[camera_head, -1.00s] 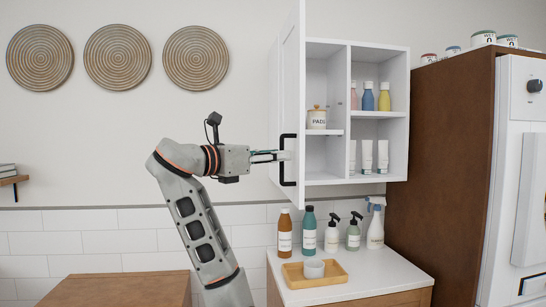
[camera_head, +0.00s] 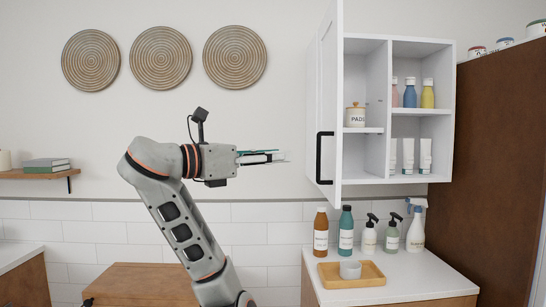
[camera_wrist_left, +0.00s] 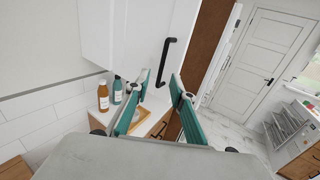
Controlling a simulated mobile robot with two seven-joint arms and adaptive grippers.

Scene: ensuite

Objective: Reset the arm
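My left arm (camera_head: 175,215) rises from the bottom and bends at a raised elbow, with its forearm level and pointing right. My left gripper (camera_head: 284,156) is left of the open white cabinet door (camera_head: 329,100) and its black handle (camera_head: 319,158), with a gap between. In the left wrist view, the green-padded fingers of the left gripper (camera_wrist_left: 161,76) are apart with nothing held between them. The handle (camera_wrist_left: 166,62) shows beyond them there. My right gripper does not show.
The cabinet (camera_head: 449,110) holds bottles, tubes and a jar. Below it, a counter (camera_head: 420,285) bears several bottles and a wooden tray (camera_head: 330,281) with a cup. A shelf (camera_head: 40,174) with books is at left. A tall brown unit (camera_head: 490,150) stands at right.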

